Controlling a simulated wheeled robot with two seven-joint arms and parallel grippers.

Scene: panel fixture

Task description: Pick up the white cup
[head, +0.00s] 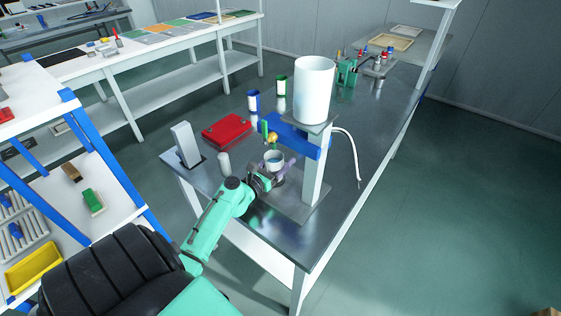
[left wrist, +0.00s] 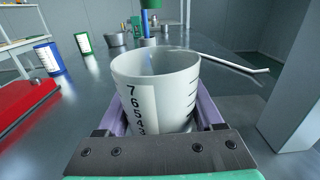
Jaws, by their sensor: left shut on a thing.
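The white cup (left wrist: 155,88) fills the middle of the left wrist view, upright, with black numbers and marks on its side. It also shows in the head view (head: 274,160), small and low, below a blue bracket on the fixture. My left gripper (head: 272,172) is shut on the cup, with its purple fingers on both sides of it in the left wrist view (left wrist: 155,118). The cup's lower part is hidden by the gripper. I cannot tell whether its base touches the surface below. My right gripper is not in view.
A fixture post (head: 314,170) with a large white cylinder (head: 314,92) on top stands close by on the right. A red case (head: 227,129), a grey upright block (head: 186,144), a blue can (head: 253,102) and a green can (head: 281,86) stand on the dark table (head: 340,185).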

